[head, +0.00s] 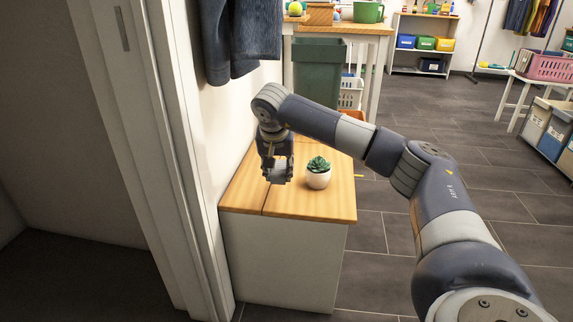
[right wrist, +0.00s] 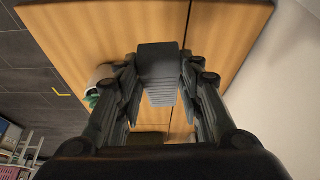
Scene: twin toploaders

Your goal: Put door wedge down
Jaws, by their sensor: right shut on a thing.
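My right gripper (head: 275,172) points down over the left part of a wooden cabinet top (head: 318,207). In the right wrist view, my right gripper (right wrist: 160,90) is shut on the door wedge (right wrist: 160,68), a dark grey block with a ridged lighter face between the fingers. The wedge also shows as a small grey piece (head: 282,172) at the fingertips in the head view. I cannot tell whether it touches the wood. My left gripper is not in view.
A small succulent in a white pot (head: 318,178) stands just right of the gripper. A wall and hanging jeans (head: 240,40) are at the left. A green bin (head: 317,75) stands behind the cabinet. The front of the cabinet top is clear.

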